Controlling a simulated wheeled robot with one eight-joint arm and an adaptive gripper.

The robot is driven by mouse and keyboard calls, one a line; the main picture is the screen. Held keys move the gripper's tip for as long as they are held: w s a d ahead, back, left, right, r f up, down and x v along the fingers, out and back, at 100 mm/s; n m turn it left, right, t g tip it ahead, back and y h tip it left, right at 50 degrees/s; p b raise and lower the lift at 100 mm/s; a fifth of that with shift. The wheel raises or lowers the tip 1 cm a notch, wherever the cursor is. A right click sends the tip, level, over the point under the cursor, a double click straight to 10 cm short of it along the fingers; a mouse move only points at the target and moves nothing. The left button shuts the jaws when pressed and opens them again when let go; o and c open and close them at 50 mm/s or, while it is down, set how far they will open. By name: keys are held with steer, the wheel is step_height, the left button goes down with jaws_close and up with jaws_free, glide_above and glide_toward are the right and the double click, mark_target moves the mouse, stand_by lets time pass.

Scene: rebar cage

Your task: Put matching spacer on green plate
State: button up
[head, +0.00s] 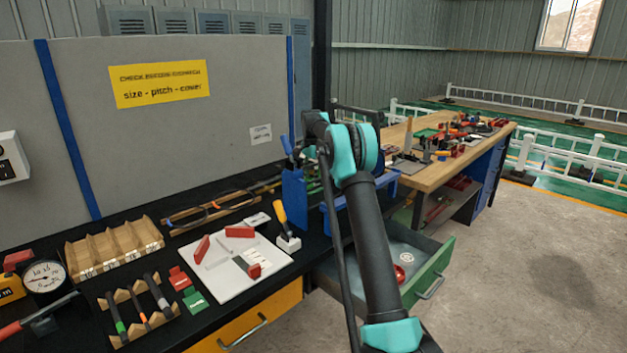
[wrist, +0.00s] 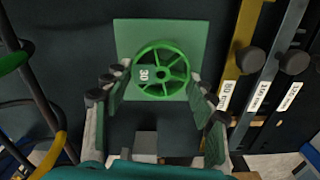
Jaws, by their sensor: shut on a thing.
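A green spoked wheel spacer (wrist: 176,58) marked 30 is between the fingers of my gripper (wrist: 158,82) in the wrist view. The gripper is shut on it, with a green-faced finger pad at each side of the rim. A green square plate (wrist: 125,32) shows directly behind the spacer. I cannot tell whether the spacer touches the plate. In the head view my arm reaches away over the black bench, and my gripper and the spacer are hidden there.
Labelled yellow and grey bars (wrist: 248,85) stand right of the gripper in the wrist view. Curved rods (wrist: 38,95) are at left. In the head view, a green drawer (head: 432,272) is open with a red round part (head: 400,273) inside. A white board (head: 222,275) lies on the bench.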

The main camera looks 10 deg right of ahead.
steer(key=o, duration=0.9)
steer(key=shift+f, duration=0.15)
step_height(320, 180, up, 12)
steer(key=shift+r, duration=0.15)
